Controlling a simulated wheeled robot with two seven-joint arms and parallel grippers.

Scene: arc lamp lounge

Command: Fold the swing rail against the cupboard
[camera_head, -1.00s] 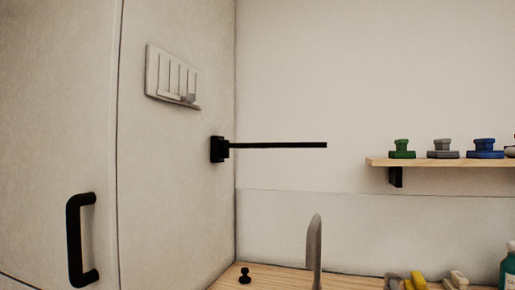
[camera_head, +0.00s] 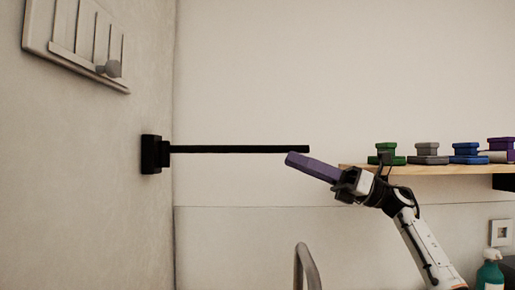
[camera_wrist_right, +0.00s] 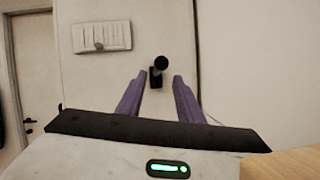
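The swing rail (camera_head: 240,149) is a thin black bar standing out from a black mount (camera_head: 152,154) on the side of the pale cupboard (camera_head: 95,190). My right gripper (camera_head: 290,158), with purple fingers, is by the rail's free end, just below it in the head view. In the right wrist view the fingers (camera_wrist_right: 160,76) are apart with nothing held between them. The rail's round end (camera_wrist_right: 161,62) shows end-on, just above the gap between the fingertips. I cannot tell whether the gripper touches the rail. My left gripper is not in view.
A white slotted panel (camera_head: 80,42) with a grey knob is on the cupboard side above the rail. A wooden shelf (camera_head: 430,169) with several coloured stepped pieces is at right, behind my right arm. A grey tap (camera_head: 306,265) and a teal bottle (camera_head: 489,275) are below.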

